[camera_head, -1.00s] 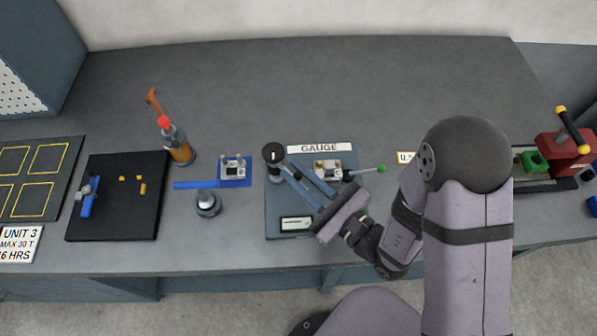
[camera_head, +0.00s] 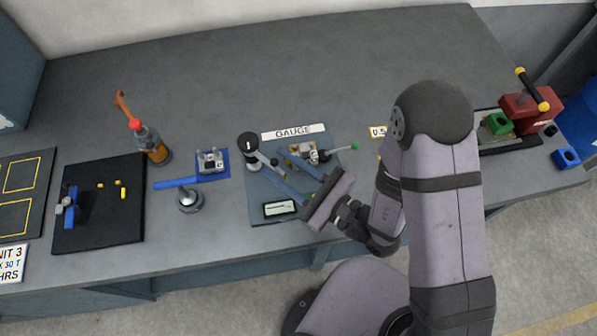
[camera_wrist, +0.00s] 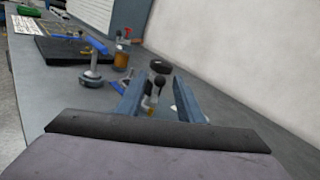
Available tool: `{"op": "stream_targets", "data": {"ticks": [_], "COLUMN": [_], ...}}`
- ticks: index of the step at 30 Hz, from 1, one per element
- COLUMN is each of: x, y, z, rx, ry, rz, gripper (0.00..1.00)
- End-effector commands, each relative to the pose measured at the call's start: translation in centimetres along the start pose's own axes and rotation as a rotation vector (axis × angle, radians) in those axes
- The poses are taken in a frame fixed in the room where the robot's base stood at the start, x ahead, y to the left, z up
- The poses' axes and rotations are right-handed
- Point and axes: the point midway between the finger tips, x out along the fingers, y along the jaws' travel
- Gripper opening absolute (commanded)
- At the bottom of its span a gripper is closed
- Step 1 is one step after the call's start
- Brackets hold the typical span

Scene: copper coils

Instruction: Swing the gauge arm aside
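The gauge station is a grey-blue plate (camera_head: 261,188) with a "GAUGE" label (camera_head: 293,131) behind it. A dark round-topped post (camera_head: 247,142) stands at its left, with a short metal arm (camera_head: 266,159) reaching right from it. My gripper (camera_head: 284,165) is open over the plate, its blue fingers pointing toward the post and apart. In the wrist view, the post (camera_wrist: 160,66) and a black ball knob (camera_wrist: 160,82) show between the fingers (camera_wrist: 160,90). I cannot tell whether a finger touches the arm. My gripper body hides part of the plate.
A metal fixture with a green-tipped lever (camera_head: 354,146) sits right of the fingers. A small display (camera_head: 281,209) is at the plate's front. Left are a blue-handled stand (camera_head: 190,200), an amber bottle (camera_head: 157,151) and a black tray (camera_head: 130,222). The bench behind is clear.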

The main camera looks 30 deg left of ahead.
Motion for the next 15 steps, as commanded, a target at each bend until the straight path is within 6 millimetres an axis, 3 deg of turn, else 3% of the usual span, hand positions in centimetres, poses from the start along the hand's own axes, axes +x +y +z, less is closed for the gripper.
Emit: {"op": "stream_targets", "data": {"ticks": [9, 15], "x": [-3.5, -4.8], "y": [-0.2, -0.1], "z": [0.2, 0.1], "rx": [0.004, 0.003], "ry": [0.003, 0.001], "rz": [-0.005, -0.003], "gripper": [0.34, 0.34]}}
